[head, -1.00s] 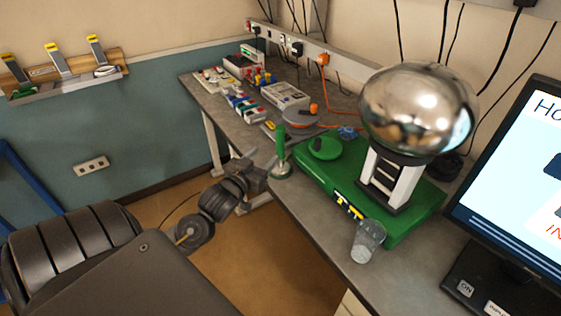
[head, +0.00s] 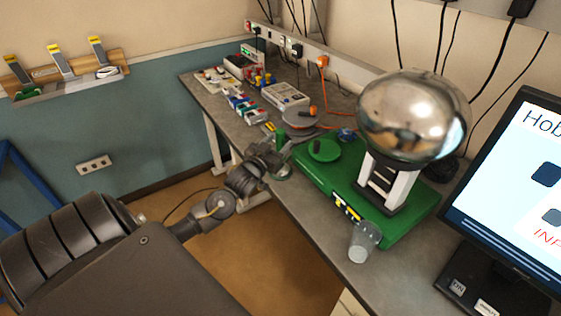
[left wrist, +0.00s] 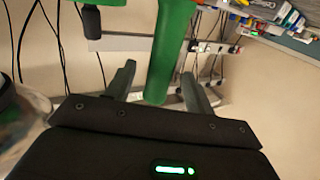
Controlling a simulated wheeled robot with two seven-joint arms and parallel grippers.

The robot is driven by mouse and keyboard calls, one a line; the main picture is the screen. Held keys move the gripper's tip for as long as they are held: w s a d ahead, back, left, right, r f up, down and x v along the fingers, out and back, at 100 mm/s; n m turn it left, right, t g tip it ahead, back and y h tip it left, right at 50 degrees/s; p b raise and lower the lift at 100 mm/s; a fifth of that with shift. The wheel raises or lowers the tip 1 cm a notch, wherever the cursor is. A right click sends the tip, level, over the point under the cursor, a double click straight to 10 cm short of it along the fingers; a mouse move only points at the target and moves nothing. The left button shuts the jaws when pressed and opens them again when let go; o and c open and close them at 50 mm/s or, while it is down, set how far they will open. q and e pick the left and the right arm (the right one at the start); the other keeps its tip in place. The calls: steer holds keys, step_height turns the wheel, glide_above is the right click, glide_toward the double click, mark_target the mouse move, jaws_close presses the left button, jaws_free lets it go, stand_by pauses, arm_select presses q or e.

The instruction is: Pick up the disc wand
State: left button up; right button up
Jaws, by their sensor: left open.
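The wand with a green upright handle (head: 281,134) stands near the left edge of the bench, its pale round disc (head: 283,174) at the bottom. My left gripper (head: 274,157) is at the handle and hides part of it in the head view. In the left wrist view the green handle (left wrist: 166,58) passes between the two spread fingers of my left gripper (left wrist: 158,88). The fingers are open, with gaps visible beside the handle. My right gripper is not in view.
A green base (head: 395,225) with a large shiny metal sphere (head: 414,112) stands just right of the wand. A clear cup (head: 363,242) stands in front of it. A grey disc with an orange handle (head: 302,118) and several small devices lie behind. A monitor (head: 520,200) is at right.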

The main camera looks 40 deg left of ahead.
arm_select(q)
steer(key=shift+w+a, duration=0.15)
steer(key=shift+w, duration=0.9)
steer(key=shift+s, duration=0.1)
jaws_close()
